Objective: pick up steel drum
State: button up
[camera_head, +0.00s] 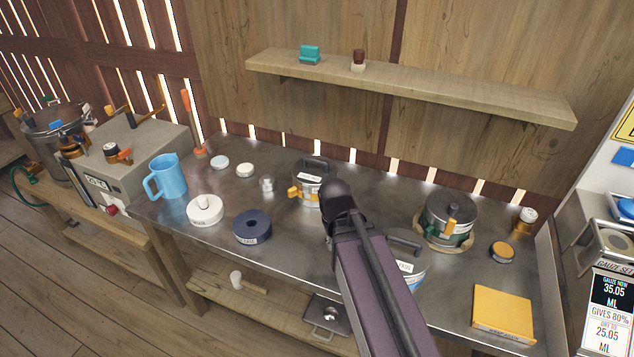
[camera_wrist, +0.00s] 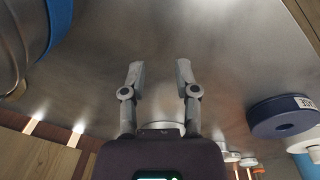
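Several vessels could be the steel drum, and I cannot tell which one is meant. A round grey steel pot (camera_head: 448,222) with a lid and yellow clip stands on a round mat at the right of the bench. A smaller steel container (camera_head: 314,183) with an orange latch stands at the back, just left of my arm. My gripper (camera_wrist: 159,73) is open and empty over bare metal in the wrist view. In the head view its fingers are hidden behind my arm. A pale round edge (camera_wrist: 161,126) shows low between the finger bases, mostly covered.
A blue-banded pail (camera_head: 408,268) is partly hidden by my arm; a large blue-banded cylinder (camera_wrist: 30,45) fills the wrist view's upper left. A shelf (camera_head: 420,83) overhangs the back.

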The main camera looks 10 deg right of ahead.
aim_at(314, 161)
jog(key=w+h, duration=0.1)
jog(key=w, duration=0.1)
jog(key=w+n+t+h+b, duration=0.1)
jog(key=w+h, duration=0.1)
jog(key=w, duration=0.1)
jog(key=shift+w+d+f+n+h+b, duration=0.1)
jog(key=shift+w+f+n+h+b, duration=0.1)
jog(key=shift+n+h+b, duration=0.1)
jog(key=w+t+h, duration=0.1)
jog(key=w, duration=0.1)
jog(key=w+a+r+n+t+h+b, duration=0.1)
jog(key=w, duration=0.1)
jog(key=w+a+r+n+t+h, duration=0.1)
jog(key=w, duration=0.1)
jog(key=shift+w+r+h+b, duration=0.1)
jog(key=shift+r+h+b, duration=0.15)
jog(key=shift+h+b, duration=0.1)
jog(key=w+a+r+n+t+h+b, duration=0.2)
jog(key=w+a+r+t, duration=0.4)
jog(key=a, duration=0.3)
jog(key=w+r+n+h, duration=0.1)
jog(key=n, duration=0.1)
jog(key=shift+w+n+h, duration=0.3)
jog(key=shift+n+h, duration=0.05)
jog(key=shift+n, duration=0.05)
jog(key=shift+w, duration=0.1)
